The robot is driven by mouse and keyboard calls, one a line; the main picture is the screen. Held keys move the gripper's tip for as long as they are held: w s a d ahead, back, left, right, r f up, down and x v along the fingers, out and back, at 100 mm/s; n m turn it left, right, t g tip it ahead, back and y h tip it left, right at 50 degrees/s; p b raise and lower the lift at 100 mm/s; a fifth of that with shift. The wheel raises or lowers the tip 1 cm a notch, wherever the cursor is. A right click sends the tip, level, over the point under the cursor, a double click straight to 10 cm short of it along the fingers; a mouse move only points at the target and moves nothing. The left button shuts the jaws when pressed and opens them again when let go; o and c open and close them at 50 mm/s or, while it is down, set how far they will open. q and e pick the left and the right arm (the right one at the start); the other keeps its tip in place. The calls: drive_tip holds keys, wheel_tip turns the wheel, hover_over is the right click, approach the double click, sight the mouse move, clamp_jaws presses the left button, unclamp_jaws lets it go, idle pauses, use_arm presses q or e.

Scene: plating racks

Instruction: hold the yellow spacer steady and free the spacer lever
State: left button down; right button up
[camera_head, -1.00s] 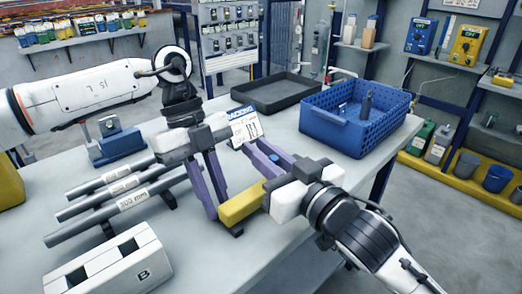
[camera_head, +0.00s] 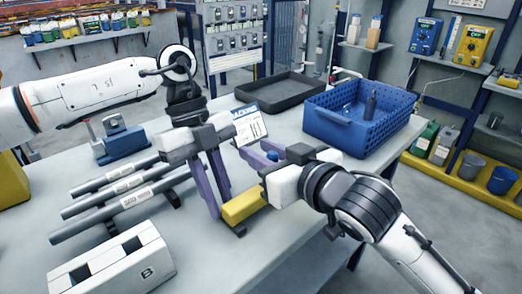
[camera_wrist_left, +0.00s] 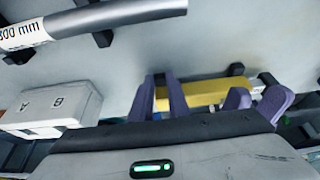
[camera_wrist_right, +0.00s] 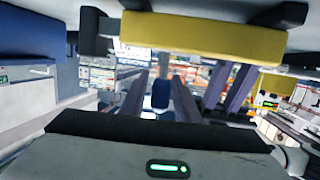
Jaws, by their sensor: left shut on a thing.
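The yellow spacer (camera_head: 243,207) is a short bar with dark end pieces near the table's front edge. It spans the top of the right wrist view (camera_wrist_right: 205,35) and shows in the left wrist view (camera_wrist_left: 205,93). My left gripper (camera_head: 222,208) points down with its purple fingers shut on the spacer's left end. My right gripper (camera_head: 264,154) comes in from the right, close beside the spacer. Its fingers stand apart on either side of a blue knob (camera_wrist_right: 161,94), which looks like the lever's tip; a narrow gap shows. The lever's base is hidden.
Several labelled grey tubes (camera_head: 125,200) lie left of the spacer, with a white slotted block (camera_head: 145,262) in front. A blue basket (camera_head: 350,137) and a black tray (camera_head: 280,91) stand behind.

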drive_tip(key=shift+o, duration=0.3)
drive_tip(key=v, duration=1.2)
drive_tip(key=shift+f, duration=0.1)
use_arm(q)
drive_tip(key=c, duration=1.6)
unclamp_jaws()
